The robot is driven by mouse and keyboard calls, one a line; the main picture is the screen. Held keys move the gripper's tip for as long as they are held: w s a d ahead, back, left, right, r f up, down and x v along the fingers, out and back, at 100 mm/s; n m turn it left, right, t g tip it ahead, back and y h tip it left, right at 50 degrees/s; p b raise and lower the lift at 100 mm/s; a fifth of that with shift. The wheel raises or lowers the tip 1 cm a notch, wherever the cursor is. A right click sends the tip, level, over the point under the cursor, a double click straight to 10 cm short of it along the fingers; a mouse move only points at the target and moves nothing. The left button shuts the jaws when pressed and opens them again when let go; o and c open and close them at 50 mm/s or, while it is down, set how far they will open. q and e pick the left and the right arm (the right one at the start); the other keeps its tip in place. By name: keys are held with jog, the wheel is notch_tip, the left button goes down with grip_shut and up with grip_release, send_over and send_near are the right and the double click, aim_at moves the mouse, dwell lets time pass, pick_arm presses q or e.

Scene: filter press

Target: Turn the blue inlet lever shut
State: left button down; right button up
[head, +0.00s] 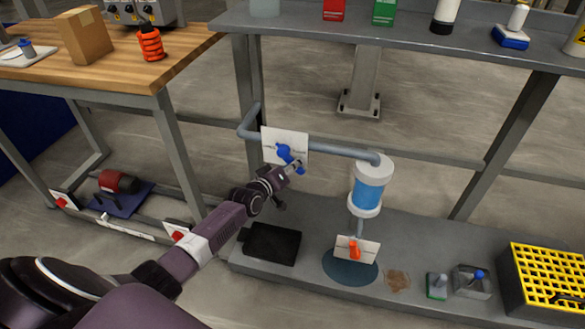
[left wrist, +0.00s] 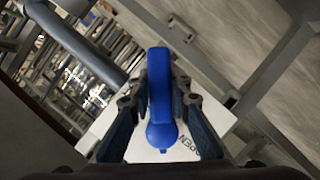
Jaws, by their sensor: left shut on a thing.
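The blue inlet lever (head: 290,157) sits in front of a white label plate (head: 286,139) on the grey inlet pipe. My left gripper (head: 295,168) reaches it from below and is shut on it. In the left wrist view the blue lever (left wrist: 161,95) stands between the two fingers of the left gripper (left wrist: 160,100), which touch its sides. Part of the word "OPEN" shows on the plate (left wrist: 215,128) beside the lever. My right gripper is not in view.
The pipe (head: 340,150) runs right to a blue and white filter housing (head: 370,186). An orange lever (head: 354,250) sits below it. A black tray (head: 271,243) and a yellow-topped crate (head: 545,280) stand on the lower shelf. A wooden bench (head: 130,68) is at left.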

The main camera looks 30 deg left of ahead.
pick_arm(q)
jog(key=shift+d+r, duration=0.1)
dwell(0.6)
jog(key=c, duration=1.8)
grip_release()
jog(key=shift+o, duration=0.2)
jog(key=shift+s, duration=0.3)
jog(key=v, duration=1.1)
jog(key=shift+s, duration=0.15)
